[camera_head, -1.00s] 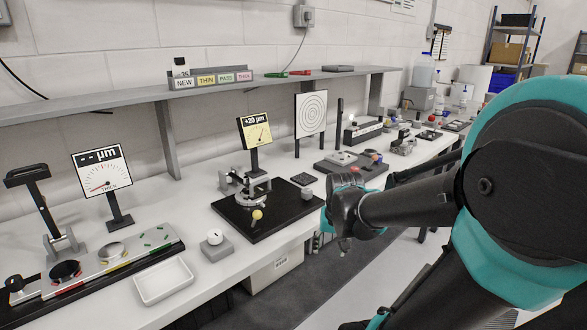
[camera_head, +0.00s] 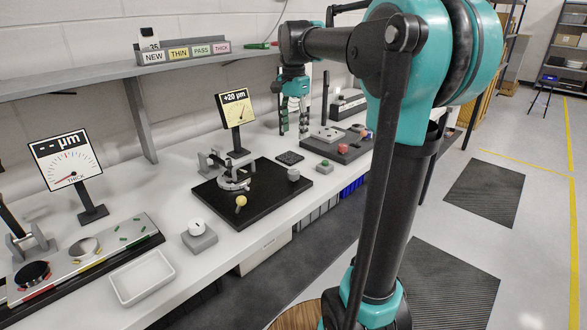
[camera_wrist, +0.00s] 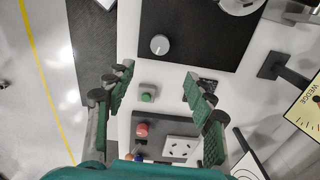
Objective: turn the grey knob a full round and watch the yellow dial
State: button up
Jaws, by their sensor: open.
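The grey knob (camera_head: 293,174) stands at the right corner of a black board (camera_head: 262,215) on the bench. It also shows in the wrist view (camera_wrist: 159,44) as a round grey cap with a light mark. The yellow dial (camera_head: 236,108) stands upright behind the board and reads "+20 µm", its needle slanting. In the wrist view the dial (camera_wrist: 306,108) is partly cut off at the right edge. My gripper (camera_head: 294,128) hangs fingers down above the bench, behind and above the knob. Its fingers (camera_wrist: 157,78) are apart with nothing between them; the knob lies beyond the fingertips.
A mirror mount (camera_head: 232,176) with a yellow ball (camera_head: 241,202) stands on the board. A green button box (camera_head: 324,166) and a dark tray with a red knob (camera_head: 342,148) lie to the right. A white-dialled gauge (camera_head: 66,160) and white tray (camera_head: 142,277) are at left.

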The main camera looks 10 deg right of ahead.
aim_at(294, 171)
notch_tip(294, 171, down, 14)
jog(key=shift+f, duration=0.25)
dwell(0.3)
jog(key=c, duration=1.2)
